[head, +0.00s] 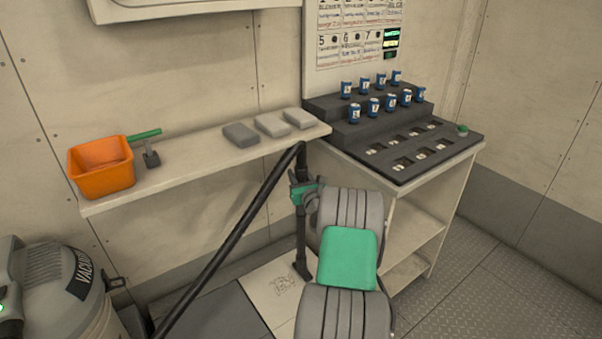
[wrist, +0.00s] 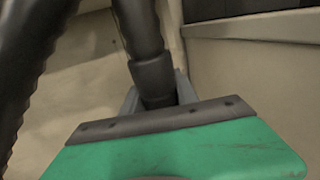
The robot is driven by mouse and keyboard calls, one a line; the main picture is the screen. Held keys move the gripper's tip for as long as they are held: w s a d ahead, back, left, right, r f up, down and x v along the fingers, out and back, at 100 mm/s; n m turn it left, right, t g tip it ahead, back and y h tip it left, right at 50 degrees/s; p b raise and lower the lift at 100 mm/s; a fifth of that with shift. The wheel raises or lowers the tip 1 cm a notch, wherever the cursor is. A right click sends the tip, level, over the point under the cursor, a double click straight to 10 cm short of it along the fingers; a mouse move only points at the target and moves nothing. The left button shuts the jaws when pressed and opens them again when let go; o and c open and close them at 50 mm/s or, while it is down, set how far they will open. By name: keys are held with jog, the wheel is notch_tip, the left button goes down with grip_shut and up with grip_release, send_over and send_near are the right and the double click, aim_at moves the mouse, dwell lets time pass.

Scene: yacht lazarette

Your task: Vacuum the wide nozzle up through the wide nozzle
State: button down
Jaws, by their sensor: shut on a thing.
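My gripper (head: 305,190) is shut on the black vacuum wand (head: 301,230), held nearly upright beside the front of the shelf. In the wrist view the black wand (wrist: 152,78) shows between the grey fingers, behind my green palm. A dark foot, which looks like the wide nozzle (head: 302,271), is at the wand's lower end, over a pale floor panel (head: 262,291) with a faint drawing. I cannot tell whether it touches the panel. No second wide nozzle is clearly visible. A black hose (head: 232,228) runs from the wand's top down toward the grey vacuum (head: 65,290) at lower left.
The wall shelf (head: 192,175) holds an orange bin (head: 101,166), a green-handled tool (head: 149,146) and grey blocks (head: 272,124). A cabinet (head: 412,222) at right carries a dark stepped rack (head: 402,158) with several blue cans. Open floor (head: 480,290) lies at lower right.

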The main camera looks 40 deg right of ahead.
jog(key=shift+a+p, duration=0.5)
jog(key=shift+a, duration=0.5)
jog(key=shift+a+r, duration=0.1)
jog(key=shift+w+a+p, duration=0.2)
jog(key=shift+a+p, duration=0.35)
jog(key=shift+a, duration=0.35)
jog(key=shift+w+a+p, duration=0.15)
jog(key=shift+a+p, duration=0.35)
jog(key=shift+a, duration=0.35)
jog(key=shift+w+a+p, duration=0.2)
jog(key=shift+a+p, duration=0.35)
jog(key=shift+a, duration=0.35)
jog(key=shift+w+a+p, duration=0.25)
jog(key=shift+a+p, duration=0.75)
jog(key=shift+a, duration=0.3)
jog(key=shift+w+a+p, duration=0.2)
jog(key=shift+a+p, duration=0.8)
jog(key=shift+a, duration=0.25)
